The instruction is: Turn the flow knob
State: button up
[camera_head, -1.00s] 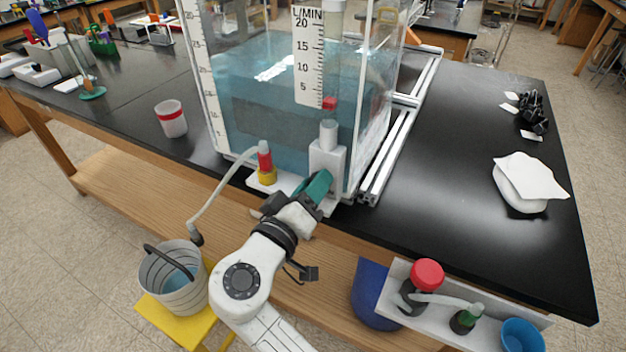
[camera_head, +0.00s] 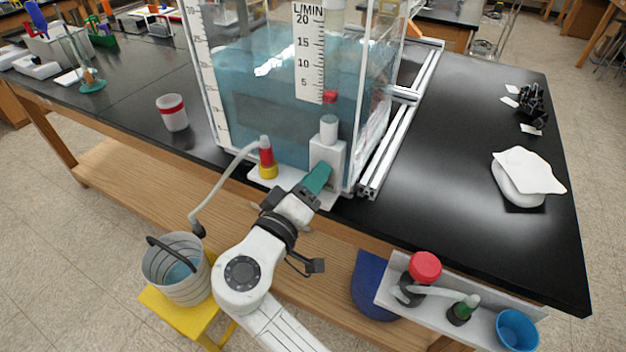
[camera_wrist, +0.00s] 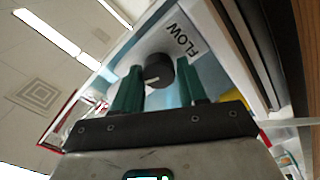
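The flow knob (camera_wrist: 158,71) is a round black knob with a white pointer line, on a white block. The printed word FLOW (camera_wrist: 185,40) is beside it. My gripper (camera_wrist: 158,88) has its two teal fingers spread apart, one on each side of the knob in the wrist view. I cannot tell whether the fingertips touch it. In the head view my gripper (camera_head: 318,178) is at the white block (camera_head: 327,157) below the flow meter scale (camera_head: 309,55). The knob is hidden there.
A clear water tank (camera_head: 270,110) stands behind the block. A red and yellow fitting (camera_head: 267,158) with a hose is left of my gripper. A bucket (camera_head: 178,268) sits on a yellow stool below. A shelf (camera_head: 393,293) with red and green valves is lower right.

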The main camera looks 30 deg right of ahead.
jog(key=o, duration=0.3)
jog(key=b+v, duration=0.1)
jog(key=v, duration=0.9)
jog(key=shift+s+a+b, duration=0.25)
jog(key=shift+a+b, duration=0.05)
jog(key=shift+b, duration=0.1)
